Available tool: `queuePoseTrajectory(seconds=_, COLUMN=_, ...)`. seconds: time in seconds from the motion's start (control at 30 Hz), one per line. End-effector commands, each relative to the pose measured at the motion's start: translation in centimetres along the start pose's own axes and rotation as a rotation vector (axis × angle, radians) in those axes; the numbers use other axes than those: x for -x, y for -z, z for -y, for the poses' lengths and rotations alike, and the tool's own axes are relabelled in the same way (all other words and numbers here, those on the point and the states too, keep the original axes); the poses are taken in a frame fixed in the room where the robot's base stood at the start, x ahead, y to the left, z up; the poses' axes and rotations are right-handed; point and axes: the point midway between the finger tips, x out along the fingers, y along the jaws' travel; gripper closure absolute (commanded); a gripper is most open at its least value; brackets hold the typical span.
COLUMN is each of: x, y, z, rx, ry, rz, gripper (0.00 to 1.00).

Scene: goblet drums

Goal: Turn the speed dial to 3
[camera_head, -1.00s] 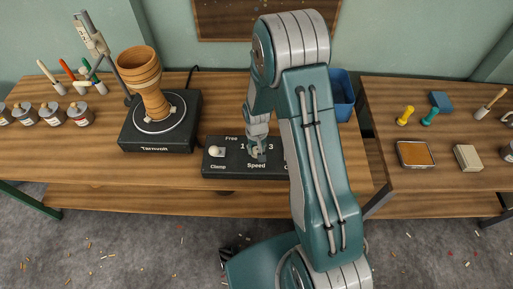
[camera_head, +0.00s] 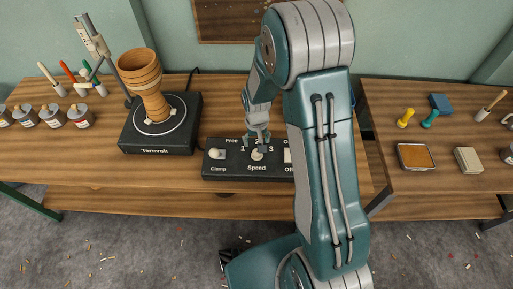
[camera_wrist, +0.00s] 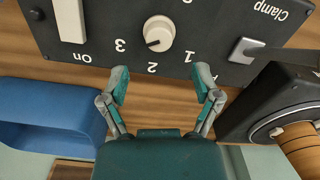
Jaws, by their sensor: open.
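The speed dial (camera_head: 257,154) is a round white knob on a black control panel (camera_head: 235,170), with 1, 2 and 3 printed around it. In the wrist view the dial (camera_wrist: 159,33) appears upside down, with a short dark mark on its side facing 2 and 3. I cannot tell exactly which number the mark points at. My gripper (camera_head: 257,140) is above and behind the dial, apart from it. In the wrist view my gripper (camera_wrist: 164,88) has its two fingers spread with nothing between them, and the dial lies beyond the fingertips.
The Clamp switch (camera_head: 217,154) is left of the dial; the On/Off switch (camera_wrist: 70,18) is on its other side. A turntable (camera_head: 160,138) holding a wooden goblet drum (camera_head: 145,78) stands at left. A blue bin (camera_wrist: 50,110) is behind the panel.

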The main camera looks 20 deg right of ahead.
Motion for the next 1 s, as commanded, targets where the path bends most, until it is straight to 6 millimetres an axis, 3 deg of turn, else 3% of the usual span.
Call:
queuePoseTrajectory(seconds=0.1, x=2.6, y=0.1, z=0.0, rx=0.000, ry=0.000, rz=-0.003, gripper=0.19)
queuePoseTrajectory(seconds=0.3, x=5.0, y=0.1, z=0.1, rx=0.000, ry=0.000, rz=0.000, gripper=0.19)
queuePoseTrajectory(seconds=0.9, x=5.5, y=0.0, z=0.0, rx=0.000, ry=-0.001, rz=0.002, gripper=0.19)
queuePoseTrajectory(seconds=1.0, x=6.4, y=-0.1, z=0.0, rx=0.001, ry=0.000, rz=-0.010, gripper=0.19)
